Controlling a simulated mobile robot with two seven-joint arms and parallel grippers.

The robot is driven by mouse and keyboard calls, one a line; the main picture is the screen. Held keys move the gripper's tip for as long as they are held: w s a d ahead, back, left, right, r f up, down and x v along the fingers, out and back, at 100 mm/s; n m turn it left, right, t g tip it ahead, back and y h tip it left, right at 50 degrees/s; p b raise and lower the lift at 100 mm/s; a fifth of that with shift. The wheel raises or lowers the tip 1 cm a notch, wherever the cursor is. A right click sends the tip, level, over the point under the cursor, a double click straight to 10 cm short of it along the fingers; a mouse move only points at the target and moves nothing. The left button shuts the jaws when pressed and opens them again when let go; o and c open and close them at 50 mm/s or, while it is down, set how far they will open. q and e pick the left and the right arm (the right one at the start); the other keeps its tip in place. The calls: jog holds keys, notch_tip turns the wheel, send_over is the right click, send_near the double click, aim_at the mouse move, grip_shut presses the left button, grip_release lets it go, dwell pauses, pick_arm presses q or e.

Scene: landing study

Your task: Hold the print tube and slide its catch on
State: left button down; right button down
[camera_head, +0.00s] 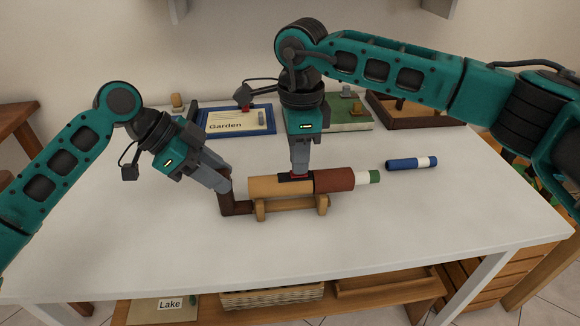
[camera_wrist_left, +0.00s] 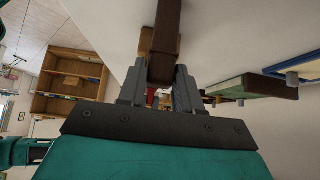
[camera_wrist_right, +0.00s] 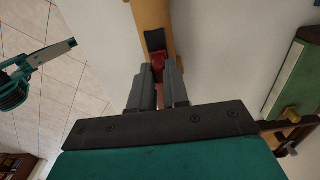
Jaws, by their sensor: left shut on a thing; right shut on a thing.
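The print tube (camera_head: 266,185) lies on its side in a low wooden cradle (camera_head: 293,204), tan on the left and red-brown on the right. A black plate (camera_head: 284,177) lies on its top. My right gripper (camera_head: 299,173) points down at the plate, shut on the small red catch (camera_wrist_right: 158,66). The catch is at the plate in the right wrist view; the fingers partly hide it. My left gripper (camera_head: 226,187) is shut on a dark brown L-shaped handle (camera_head: 226,203) at the tube's left end. It also shows in the left wrist view (camera_wrist_left: 166,40). Whether the handle joins tube or cradle is unclear.
A green-and-white roll end (camera_head: 369,177) sticks out of the tube's right end. A blue-and-white roll (camera_head: 410,163) lies farther right. A "Garden" board (camera_head: 237,120), a green board (camera_head: 350,124) and a brown tray (camera_head: 425,118) stand behind. The white table's front is clear.

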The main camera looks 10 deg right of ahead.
jog(key=shift+d, duration=0.35)
jog(key=c, duration=1)
grip_release()
jog(key=shift+c, duration=0.2)
jog(key=shift+a, duration=0.1)
notch_tip(320, 180, up, 12)
